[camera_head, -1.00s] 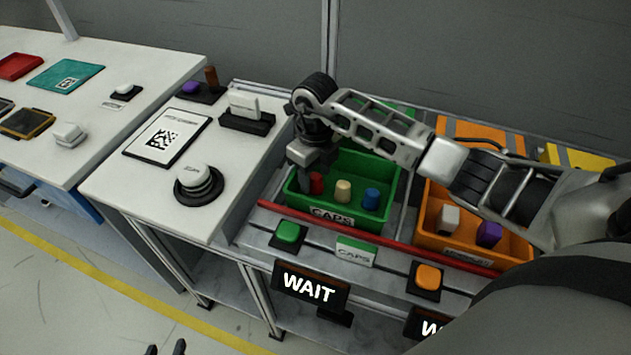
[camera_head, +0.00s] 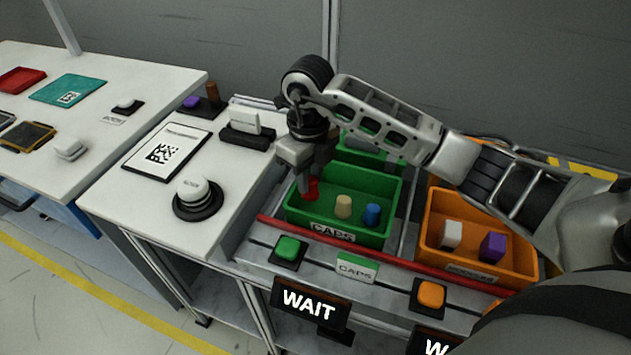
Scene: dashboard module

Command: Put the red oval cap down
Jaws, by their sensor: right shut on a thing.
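The red oval cap (camera_head: 311,189) is at the left side of the green caps bin (camera_head: 366,237). My right gripper (camera_head: 309,181) points down into the bin and is shut on the red cap. The fingers hide part of the cap, and I cannot tell whether its bottom touches the bin floor. A beige cap (camera_head: 343,206) and a blue cap (camera_head: 372,214) stand to its right in the same bin. My left gripper does not show.
An orange bin (camera_head: 431,237) with a white block (camera_head: 452,234) and a purple block (camera_head: 492,246) stands to the right. A red rail (camera_head: 390,254) runs along the front. A green button (camera_head: 288,249) and WAIT display (camera_head: 308,305) are in front. The white table (camera_head: 140,195) is left.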

